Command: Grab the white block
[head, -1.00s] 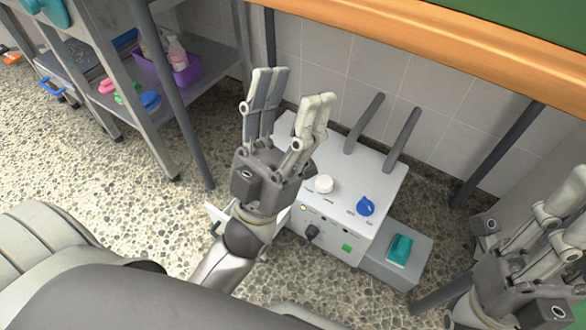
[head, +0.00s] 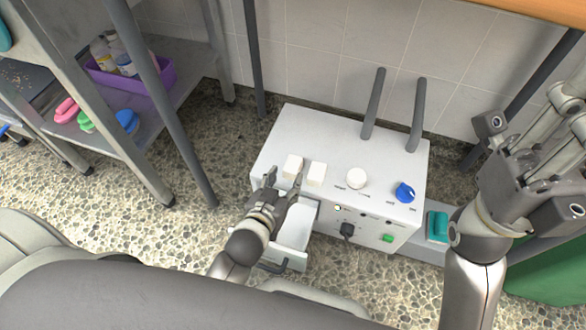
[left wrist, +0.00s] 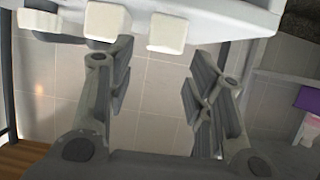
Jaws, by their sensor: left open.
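Two white blocks, a left one (head: 293,167) and a right one (head: 316,173), sit side by side near the front edge of the white machine's top. My left gripper (head: 283,180) is open and empty, its fingertips just in front of the left block. In the left wrist view, my open left gripper (left wrist: 165,72) has the left block (left wrist: 167,32) beyond the gap between its fingers. The right block (left wrist: 106,20) shows there beyond one fingertip. My right gripper (head: 535,140) is at the right; its fingers are partly cut off, so its opening is unclear.
The white machine (head: 345,140) carries a white knob (head: 356,178), a blue knob (head: 405,192) and two grey posts. An open white drawer (head: 294,232) lies below my left gripper. A teal item (head: 437,226) is at the right. A shelf with a purple bin (head: 150,85) stands left.

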